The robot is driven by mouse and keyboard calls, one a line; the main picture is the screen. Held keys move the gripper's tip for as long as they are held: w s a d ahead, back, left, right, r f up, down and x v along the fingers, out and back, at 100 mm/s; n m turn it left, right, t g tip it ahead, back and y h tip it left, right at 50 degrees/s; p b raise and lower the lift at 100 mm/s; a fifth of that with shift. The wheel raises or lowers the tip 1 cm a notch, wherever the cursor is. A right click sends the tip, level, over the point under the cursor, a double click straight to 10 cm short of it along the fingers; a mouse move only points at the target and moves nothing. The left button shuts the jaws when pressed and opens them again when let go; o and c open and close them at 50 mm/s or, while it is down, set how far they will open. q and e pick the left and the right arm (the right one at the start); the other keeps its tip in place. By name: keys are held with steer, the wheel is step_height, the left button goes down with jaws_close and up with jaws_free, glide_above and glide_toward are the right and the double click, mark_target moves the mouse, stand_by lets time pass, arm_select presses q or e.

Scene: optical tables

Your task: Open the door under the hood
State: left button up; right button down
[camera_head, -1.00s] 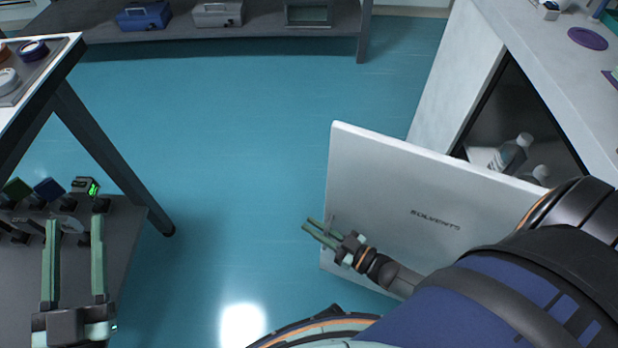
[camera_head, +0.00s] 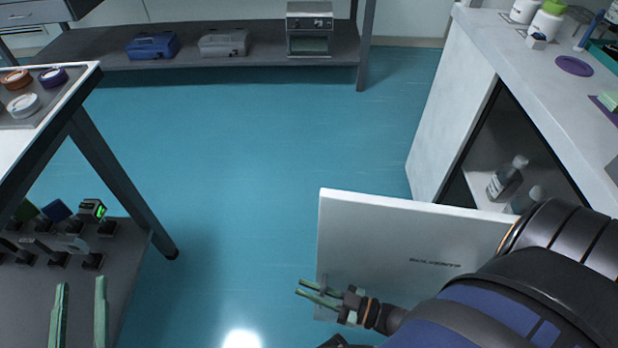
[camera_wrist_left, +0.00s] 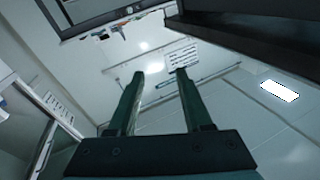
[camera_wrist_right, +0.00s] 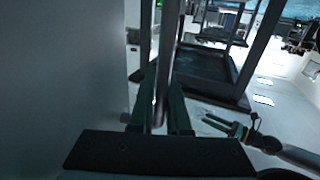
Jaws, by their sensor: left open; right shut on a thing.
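The white door (camera_head: 375,232), marked SOLVENTS, stands swung out from the cabinet under the worktop on the right. Two bottles, a clear one (camera_head: 505,178) and another partly hidden behind my arm, stand inside the dark opening. My right gripper (camera_head: 318,290) is at the door's free edge. The right wrist view shows its fingers (camera_wrist_right: 163,80) shut around a thin upright bar (camera_wrist_right: 168,45), the door handle, beside the grey door face (camera_wrist_right: 60,80). My left gripper (camera_head: 80,285) is open and empty at the lower left, above a dark shelf. Its fingers show apart in the left wrist view (camera_wrist_left: 160,74).
A table (camera_head: 85,85) with a tray of round pieces stands at the left, over a dark lower shelf (camera_head: 125,260) with small mounts. A low shelf (camera_head: 270,60) with boxes runs along the back. The teal floor (camera_head: 250,150) between is clear.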

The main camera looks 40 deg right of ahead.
steer(key=shift+d, duration=0.1)
steer(key=c, duration=1.2)
jaws_free()
steer(key=shift+o, duration=0.2)
arm_select(q)
steer(key=shift+f, duration=0.45)
arm_select(e)
steer(key=v, duration=1.2)
steer(key=shift+s, duration=0.3)
arm_select(q)
steer(key=shift+r, duration=0.1)
steer(key=shift+s, duration=0.1)
arm_select(e)
steer(key=shift+f, duration=0.1)
